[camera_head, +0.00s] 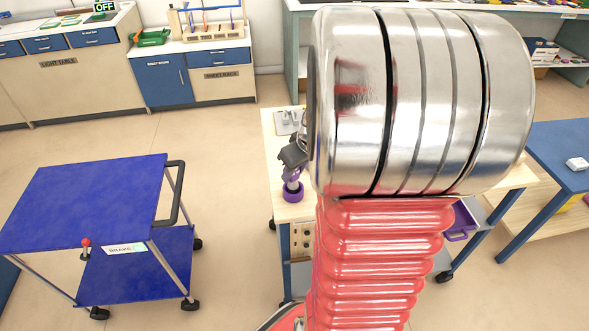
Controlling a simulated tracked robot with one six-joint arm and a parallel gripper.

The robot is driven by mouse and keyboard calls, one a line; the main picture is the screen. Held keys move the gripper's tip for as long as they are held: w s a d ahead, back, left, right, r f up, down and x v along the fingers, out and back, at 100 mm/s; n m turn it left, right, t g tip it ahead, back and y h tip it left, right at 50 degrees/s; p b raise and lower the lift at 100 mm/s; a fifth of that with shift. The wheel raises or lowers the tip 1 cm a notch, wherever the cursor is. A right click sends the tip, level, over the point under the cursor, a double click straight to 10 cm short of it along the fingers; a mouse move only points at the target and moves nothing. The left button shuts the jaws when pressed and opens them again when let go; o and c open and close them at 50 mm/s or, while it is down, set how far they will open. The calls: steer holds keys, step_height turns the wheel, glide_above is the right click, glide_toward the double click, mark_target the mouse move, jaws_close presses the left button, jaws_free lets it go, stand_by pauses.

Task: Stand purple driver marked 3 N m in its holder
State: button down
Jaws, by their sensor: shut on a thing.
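My gripper (292,156) is small and dark, at the left edge of my arm, over the pale top of the wooden workbench (271,135). It is shut on the purple driver (291,175), which points down below the jaws. A round, darker purple piece (292,194) shows at the driver's lower end, by the bench's left edge. It looks like a ring or cup; I cannot tell whether it is the holder or part of the driver. The 3 N m marking is too small to read. My arm hides much of the bench.
A blue cart (80,205) with a brake label stands at the left, with clear floor between it and the bench. A pale metal plate (287,121) lies on the bench behind my gripper. A blue table (565,150) stands at the right. Cabinets line the back.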

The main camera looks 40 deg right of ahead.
steer(key=shift+f, duration=1.4)
steer(key=c, duration=1.3)
jaws_free()
steer(key=shift+c, duration=0.2)
steer(key=shift+r, duration=0.1)
steer(key=v, duration=1.3)
steer(key=shift+s+r, duration=0.15)
steer(key=shift+r, duration=0.1)
steer(key=s+a+r, duration=0.2)
steer(key=a, duration=1.1)
steer(key=s+a+r+t, duration=0.1)
steer(key=s+a+r, duration=0.1)
steer(key=a, duration=1.1)
steer(key=shift+s+a+n, duration=0.3)
steer(key=shift+a+n, duration=0.05)
steer(key=shift+n, duration=0.05)
